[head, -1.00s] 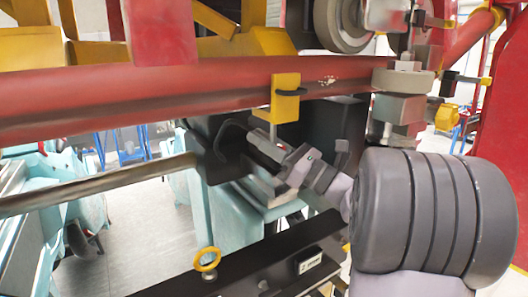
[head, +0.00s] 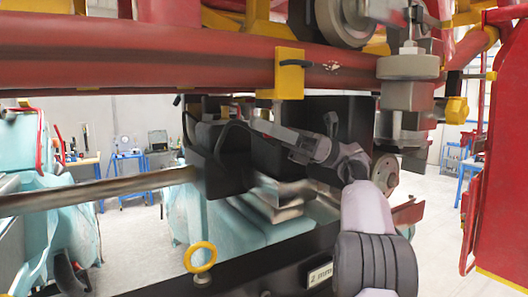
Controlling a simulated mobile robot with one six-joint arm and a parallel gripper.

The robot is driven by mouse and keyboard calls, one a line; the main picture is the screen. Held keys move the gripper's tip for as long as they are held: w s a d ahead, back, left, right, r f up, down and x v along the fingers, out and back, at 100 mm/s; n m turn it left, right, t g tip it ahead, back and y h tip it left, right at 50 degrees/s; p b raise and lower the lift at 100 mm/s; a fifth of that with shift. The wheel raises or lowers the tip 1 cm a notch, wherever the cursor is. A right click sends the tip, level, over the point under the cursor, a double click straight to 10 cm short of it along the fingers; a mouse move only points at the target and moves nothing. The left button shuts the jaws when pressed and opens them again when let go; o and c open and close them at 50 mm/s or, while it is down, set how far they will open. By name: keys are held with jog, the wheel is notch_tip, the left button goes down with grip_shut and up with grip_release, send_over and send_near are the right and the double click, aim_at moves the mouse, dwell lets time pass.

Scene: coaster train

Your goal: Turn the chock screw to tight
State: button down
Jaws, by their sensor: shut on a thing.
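My gripper (head: 255,122) reaches up and left from the lower right, in front of a black box-shaped assembly (head: 225,165) under the red tube. Its jaws are shut on a small dark part at the assembly, seemingly the chock screw. The jaws and shadow hide most of that part, so its turn position cannot be read. A curved black loop (head: 222,128) shows just left of the jaws.
The red tube (head: 150,75) with a yellow clamp block (head: 289,74) runs just above my gripper. A long metal bar (head: 90,193) extends left. A yellow ring (head: 200,257) and a "2 mm" label (head: 320,275) are on the dark beam below. Wheels (head: 408,66) hang at the upper right.

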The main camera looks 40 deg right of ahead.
jog(key=g, duration=0.1)
jog(key=n+g, duration=0.1)
jog(key=g, duration=0.1)
jog(key=shift+s+r+n+p, duration=0.15)
jog(key=shift+n+p, duration=0.15)
jog(key=shift+p, duration=0.1)
jog(key=shift+s+g+y, duration=0.1)
jog(key=shift+g+y, duration=0.2)
jog(key=shift+g, duration=0.1)
jog(key=shift+n+p, duration=0.3)
jog(key=shift+g, duration=0.4)
jog(key=c, duration=1.5)
grip_release()
